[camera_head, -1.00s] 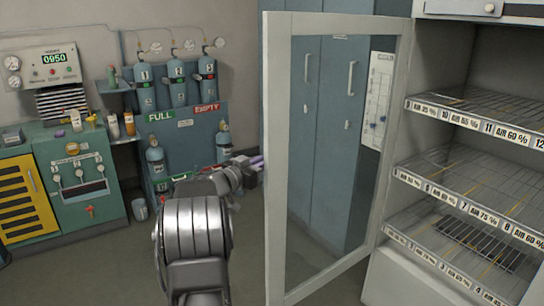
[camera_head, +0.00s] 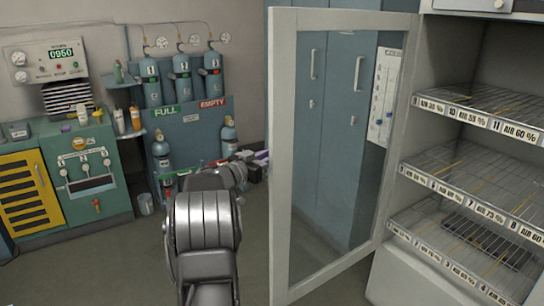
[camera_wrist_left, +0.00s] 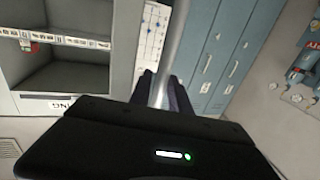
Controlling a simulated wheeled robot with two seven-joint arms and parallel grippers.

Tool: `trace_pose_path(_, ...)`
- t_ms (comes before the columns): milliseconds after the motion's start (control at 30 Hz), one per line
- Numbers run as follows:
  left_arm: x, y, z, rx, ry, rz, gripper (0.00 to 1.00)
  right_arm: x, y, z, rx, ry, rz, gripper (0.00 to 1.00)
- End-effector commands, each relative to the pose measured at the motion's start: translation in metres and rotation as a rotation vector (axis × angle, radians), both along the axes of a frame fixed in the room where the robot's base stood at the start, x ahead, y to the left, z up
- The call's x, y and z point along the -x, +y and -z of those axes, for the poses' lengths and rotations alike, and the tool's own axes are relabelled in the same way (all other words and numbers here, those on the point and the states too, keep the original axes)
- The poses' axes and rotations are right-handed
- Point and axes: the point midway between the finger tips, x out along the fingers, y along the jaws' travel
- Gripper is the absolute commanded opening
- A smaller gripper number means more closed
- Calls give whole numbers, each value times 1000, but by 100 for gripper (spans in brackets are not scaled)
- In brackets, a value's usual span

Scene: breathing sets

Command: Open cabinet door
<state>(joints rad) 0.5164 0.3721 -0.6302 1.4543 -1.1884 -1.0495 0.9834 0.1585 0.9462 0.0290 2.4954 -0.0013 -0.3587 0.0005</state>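The cabinet door (camera_head: 283,160), a light frame around a clear pane, stands wide open, hinged on the right at the cabinet (camera_head: 410,270). My left gripper (camera_head: 262,157) is at the door's free edge, about mid-height, with its tips partly hidden behind the frame. In the left wrist view, its two dark fingers (camera_wrist_left: 164,92) stand on either side of a pale upright bar (camera_wrist_left: 172,50), part of the door. I cannot tell if they press on it or if the bar is a handle. My right gripper is not in view.
The cabinet has wire shelves (camera_head: 470,172) with number labels. Blue lockers (camera_head: 335,100) show through the pane. Gas cylinders (camera_head: 182,80) and a green control bench (camera_head: 85,175) stand at the back left. The floor (camera_head: 110,270) at left is clear.

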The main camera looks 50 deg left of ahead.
Motion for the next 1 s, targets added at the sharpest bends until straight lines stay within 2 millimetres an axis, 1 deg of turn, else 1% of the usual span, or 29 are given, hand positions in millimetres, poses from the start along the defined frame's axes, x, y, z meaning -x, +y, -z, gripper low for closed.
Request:
trace_pose_path(167,14,-1,0,0,-1,-3,23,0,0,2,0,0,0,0)
trace_pose_path(400,52,-6,0,1,-2,-2,23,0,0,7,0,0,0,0)
trace_pose_path(533,69,-9,0,1,-2,-1,23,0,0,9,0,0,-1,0)
trace_pose_path(700,76,-11,0,0,-1,2,23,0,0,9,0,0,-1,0)
trace_pose_path(1000,76,-11,0,0,0,2,23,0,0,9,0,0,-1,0)
